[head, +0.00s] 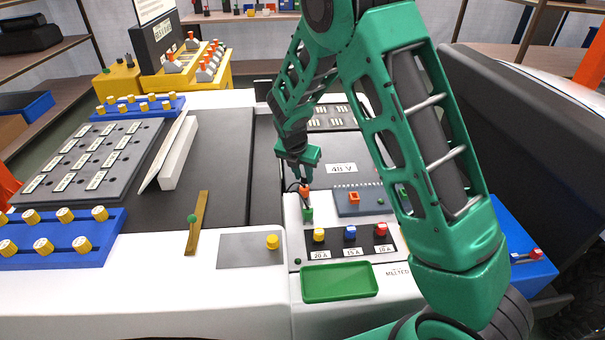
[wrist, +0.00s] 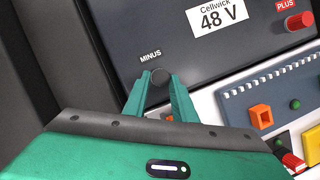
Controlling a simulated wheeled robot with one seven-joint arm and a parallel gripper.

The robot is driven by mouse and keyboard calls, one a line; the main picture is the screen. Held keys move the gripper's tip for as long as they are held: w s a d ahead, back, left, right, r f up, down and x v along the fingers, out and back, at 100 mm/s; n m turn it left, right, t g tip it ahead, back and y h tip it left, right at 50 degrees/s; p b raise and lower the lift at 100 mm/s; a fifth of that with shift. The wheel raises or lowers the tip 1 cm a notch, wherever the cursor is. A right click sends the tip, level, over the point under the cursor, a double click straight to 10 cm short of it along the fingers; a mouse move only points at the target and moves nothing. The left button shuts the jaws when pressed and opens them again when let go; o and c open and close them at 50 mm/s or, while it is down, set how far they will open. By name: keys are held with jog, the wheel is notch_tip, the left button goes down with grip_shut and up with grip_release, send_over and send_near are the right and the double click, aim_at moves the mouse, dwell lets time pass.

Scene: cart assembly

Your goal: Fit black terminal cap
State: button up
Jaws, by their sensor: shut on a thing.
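The black terminal cap (wrist: 158,76) is a small dark round piece between my fingertips in the wrist view. My gripper (wrist: 159,83) is shut on it. The cap is in front of the dark battery face (wrist: 128,36), just below the MINUS label (wrist: 150,57). I cannot tell whether it touches or sits on the terminal, which is hidden. The battery's 48 V label (wrist: 218,16) is to the right. A red cap (wrist: 299,21) sits at the PLUS label. In the head view my gripper (head: 304,176) is at the battery's left side, and the black cap cannot be made out.
A blue-grey panel (head: 358,208) with an orange square socket (head: 354,197) lies in front of the battery. Yellow, blue and red fuses stand by a green tray (head: 339,283).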

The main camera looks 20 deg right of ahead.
jog(key=shift+f, duration=0.1)
jog(key=o, duration=1.1)
jog(key=v, duration=1)
jog(key=shift+a+r, duration=0.1)
jog(key=shift+r, duration=0.25)
jog(key=s+d+r+m+g, duration=0.1)
jog(key=s+d+r+m, duration=0.3)
jog(key=s+d+m, duration=0.45)
jog(key=s+d+r+m+g, duration=0.1)
jog(key=s+d+r+m, duration=0.3)
jog(key=s+d+m, duration=0.45)
jog(key=s+d+m+y, duration=0.1)
jog(key=s+m, duration=0.4)
jog(key=s, duration=0.3)
jog(key=s+d+m+y, duration=0.1)
jog(key=s+m, duration=0.5)
jog(key=s, duration=0.1)
jog(key=s+d+r+m+g, duration=0.1)
jog(key=s+m, duration=0.5)
jog(key=s, duration=0.2)
jog(key=shift+s+d+y, duration=0.2)
jog(key=shift+s+y, duration=0.15)
jog(key=shift+y, duration=0.05)
